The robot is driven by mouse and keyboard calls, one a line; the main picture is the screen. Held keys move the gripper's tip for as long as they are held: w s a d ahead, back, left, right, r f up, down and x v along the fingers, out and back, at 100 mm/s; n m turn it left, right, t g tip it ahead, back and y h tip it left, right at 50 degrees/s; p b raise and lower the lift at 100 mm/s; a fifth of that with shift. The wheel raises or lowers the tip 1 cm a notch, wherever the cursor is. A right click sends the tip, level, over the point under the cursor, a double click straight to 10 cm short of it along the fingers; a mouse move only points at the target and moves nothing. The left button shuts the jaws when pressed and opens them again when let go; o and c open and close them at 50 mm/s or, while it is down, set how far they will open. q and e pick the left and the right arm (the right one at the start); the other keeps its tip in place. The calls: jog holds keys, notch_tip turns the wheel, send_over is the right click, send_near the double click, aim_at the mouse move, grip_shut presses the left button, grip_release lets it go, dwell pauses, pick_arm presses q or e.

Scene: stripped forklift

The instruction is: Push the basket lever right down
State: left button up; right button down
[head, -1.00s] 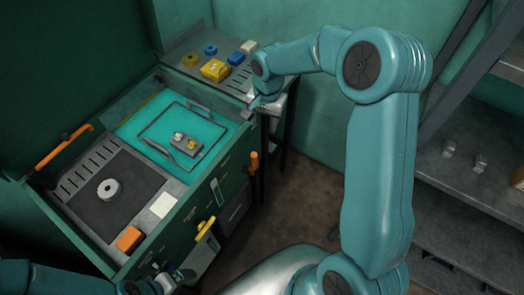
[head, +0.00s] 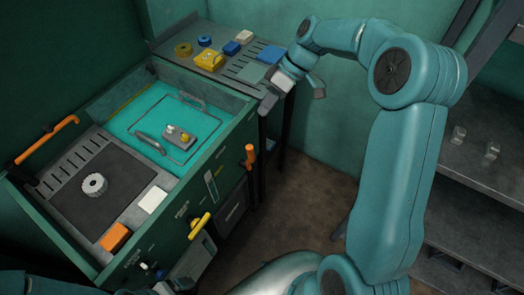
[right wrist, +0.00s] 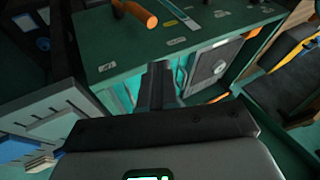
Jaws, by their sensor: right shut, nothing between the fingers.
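An orange-handled lever (head: 250,156), which I take for the basket lever, stands upright on the front of the green machine. Its orange handle also shows at the top of the right wrist view (right wrist: 135,12). The basket (head: 150,142) lies in the turquoise tank with a small grey block on it. My right gripper (head: 267,103) is shut and empty, above and to the right of the lever, apart from it. Its closed fingers show in the right wrist view (right wrist: 158,72).
A yellow-handled lever (head: 200,225) sits lower on the machine's front. Behind my right gripper a side table (head: 228,75) holds several small blue, yellow and white items. A grey shelf (head: 470,195) stands at the right. The floor between is clear.

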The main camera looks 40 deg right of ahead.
jog(key=s+d+f+m+t+b, duration=0.2)
jog(key=d+f+b, duration=0.25)
jog(key=d, duration=0.25)
pick_arm(q)
notch_tip(320, 180, down, 5)
jog(key=shift+s+a+f+p, duration=0.1)
jog(key=shift+s+p, duration=0.05)
jog(key=shift+p, duration=0.8)
pick_arm(e)
jog(key=s+a+x, duration=0.1)
jog(key=a+x, duration=0.1)
jog(key=x, duration=1)
jog(key=shift+r, duration=0.25)
jog(key=shift+s+a, duration=0.15)
jog(key=shift+s, duration=0.05)
